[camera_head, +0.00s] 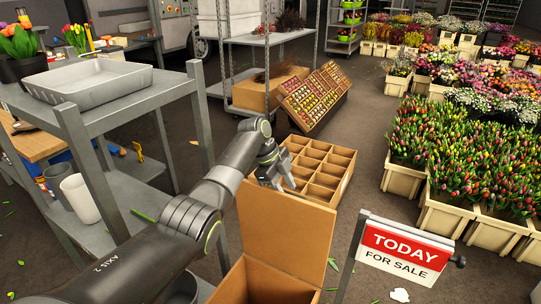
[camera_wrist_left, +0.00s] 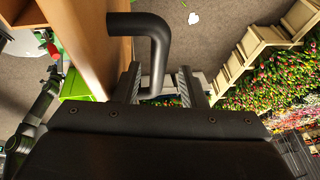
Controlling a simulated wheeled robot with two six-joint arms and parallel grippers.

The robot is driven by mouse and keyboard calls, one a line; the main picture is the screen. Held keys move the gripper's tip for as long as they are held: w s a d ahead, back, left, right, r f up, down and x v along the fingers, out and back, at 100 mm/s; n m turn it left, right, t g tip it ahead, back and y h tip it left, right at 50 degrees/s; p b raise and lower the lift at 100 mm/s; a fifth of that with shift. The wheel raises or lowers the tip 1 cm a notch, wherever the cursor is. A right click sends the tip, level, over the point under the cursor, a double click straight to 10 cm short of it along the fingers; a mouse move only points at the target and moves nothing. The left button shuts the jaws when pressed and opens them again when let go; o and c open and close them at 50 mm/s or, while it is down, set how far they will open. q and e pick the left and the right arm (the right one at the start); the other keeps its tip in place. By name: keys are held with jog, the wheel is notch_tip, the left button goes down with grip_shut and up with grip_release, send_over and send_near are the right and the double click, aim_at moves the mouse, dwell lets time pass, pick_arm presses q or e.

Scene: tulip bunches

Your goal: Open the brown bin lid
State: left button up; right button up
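The brown bin (camera_head: 262,284) stands at the bottom centre of the head view, and its inside shows from above. Its brown lid (camera_head: 285,232) stands raised, about upright, at the bin's far side. My left gripper (camera_head: 272,172) is at the lid's top edge. In the left wrist view the lid shows as a brown panel (camera_wrist_left: 82,45) with a bent black handle (camera_wrist_left: 152,50). The handle's end lies between the two fingers of my left gripper (camera_wrist_left: 160,88). The fingers stand apart, with a gap beside the handle. My right gripper cannot be made out.
A divided cardboard box (camera_head: 318,172) sits behind the lid. A grey shelf (camera_head: 115,115) with a tray stands at the left. A "TODAY FOR SALE" sign (camera_head: 405,248) stands right of the bin. Tulip crates (camera_head: 445,219) fill the right side.

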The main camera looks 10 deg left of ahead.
pick_arm(q)
jog(key=v, duration=1.6)
jog(key=shift+d+r, duration=0.15)
jog(key=shift+d, duration=0.05)
pick_arm(e)
jog(key=shift+w+f, duration=0.1)
jog(key=shift+w, duration=0.25)
pick_arm(q)
jog(key=shift+s, duration=0.2)
pick_arm(e)
jog(key=shift+s, duration=0.25)
